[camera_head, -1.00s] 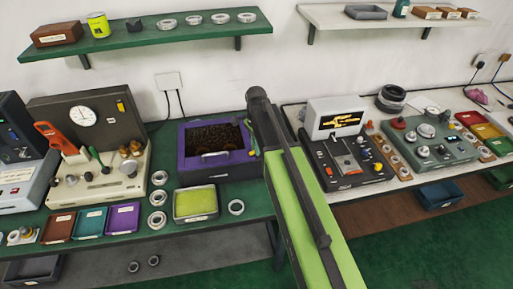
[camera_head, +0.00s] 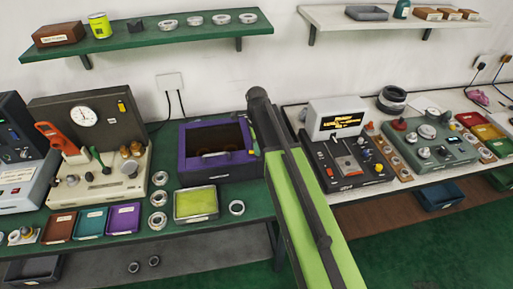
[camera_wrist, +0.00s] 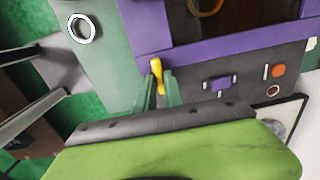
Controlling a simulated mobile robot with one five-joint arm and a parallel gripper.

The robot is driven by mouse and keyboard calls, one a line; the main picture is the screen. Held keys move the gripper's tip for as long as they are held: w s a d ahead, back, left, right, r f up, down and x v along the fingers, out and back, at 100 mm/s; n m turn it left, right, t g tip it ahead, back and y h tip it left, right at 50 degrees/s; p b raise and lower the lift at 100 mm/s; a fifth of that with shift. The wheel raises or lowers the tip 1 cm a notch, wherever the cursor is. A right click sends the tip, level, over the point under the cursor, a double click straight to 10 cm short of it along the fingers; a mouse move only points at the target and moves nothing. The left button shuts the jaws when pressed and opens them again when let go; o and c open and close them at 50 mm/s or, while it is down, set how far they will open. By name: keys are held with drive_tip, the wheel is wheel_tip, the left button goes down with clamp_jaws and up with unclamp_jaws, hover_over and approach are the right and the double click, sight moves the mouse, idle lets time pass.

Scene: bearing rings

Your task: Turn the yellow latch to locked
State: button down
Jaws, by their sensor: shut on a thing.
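The yellow latch (camera_wrist: 157,66) shows in the wrist view at the corner of the purple box's frame (camera_wrist: 225,47). It points nearly straight up and down in that picture, with a slight tilt. My gripper (camera_wrist: 161,82) has its two green fingers on either side of the latch, shut on it. In the head view the purple box (camera_head: 192,170) stands on the green bench, with a dark window and a handle at its front. My arm covers the box's right edge there, and I cannot make out the latch clearly.
The wrist view shows an orange button (camera_wrist: 278,70) and a small purple knob (camera_wrist: 220,84) on the grey panel. A black device (camera_head: 345,160) stands right of my arm.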

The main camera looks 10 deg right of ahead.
drive_tip(key=c, duration=1.4)
unclamp_jaws()
drive_tip(key=shift+c, duration=0.2)
wheel_tip(320, 180, up, 17)
drive_tip(key=p, duration=1.7)
drive_tip(key=shift+r, duration=0.2)
